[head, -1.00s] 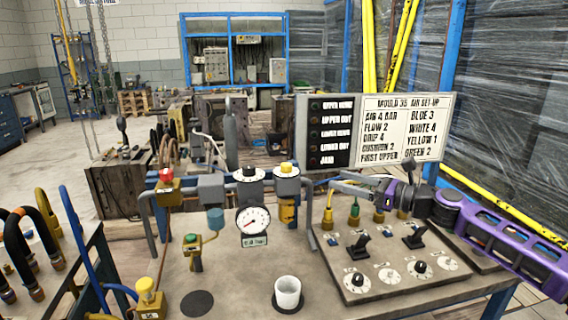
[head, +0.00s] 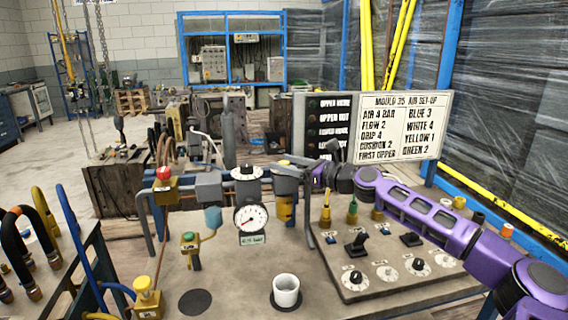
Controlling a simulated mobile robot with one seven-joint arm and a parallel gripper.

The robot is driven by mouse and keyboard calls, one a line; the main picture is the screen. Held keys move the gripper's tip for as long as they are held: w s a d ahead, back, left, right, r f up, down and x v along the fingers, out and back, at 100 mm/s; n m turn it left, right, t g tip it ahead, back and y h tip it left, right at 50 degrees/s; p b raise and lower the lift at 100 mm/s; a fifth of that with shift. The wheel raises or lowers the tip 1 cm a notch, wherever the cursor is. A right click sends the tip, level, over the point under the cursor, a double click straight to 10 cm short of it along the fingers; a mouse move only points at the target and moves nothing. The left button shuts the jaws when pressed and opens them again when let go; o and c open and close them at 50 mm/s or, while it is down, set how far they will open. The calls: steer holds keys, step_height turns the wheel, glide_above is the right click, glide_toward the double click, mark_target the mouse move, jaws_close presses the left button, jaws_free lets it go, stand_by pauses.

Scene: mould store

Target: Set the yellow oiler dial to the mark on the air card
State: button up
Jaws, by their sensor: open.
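The oiler (head: 284,209) hangs on the air line at the back of the bench, with a yellow bowl. Its yellow dial on top is hidden behind my gripper (head: 290,165), which is open at the dial's place; I cannot tell whether the fingers touch it. The air card (head: 403,127) stands behind the bench at the right. It reads AIR 4 BAR, FLOW 2, DRIP 4, CUSHION 2, FIRST UPPER, and beside these BLUE 3, WHITE 4, YELLOW 1, GREEN 2. The dial's setting cannot be seen.
A red-knobbed valve (head: 164,180) is further left. A control panel (head: 352,287) with levers and dials lies under my arm. A white cup (head: 286,289) stands in front.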

steer(key=shift+w+a, duration=0.1)
steer(key=shift+a, duration=0.2)
jaws_close()
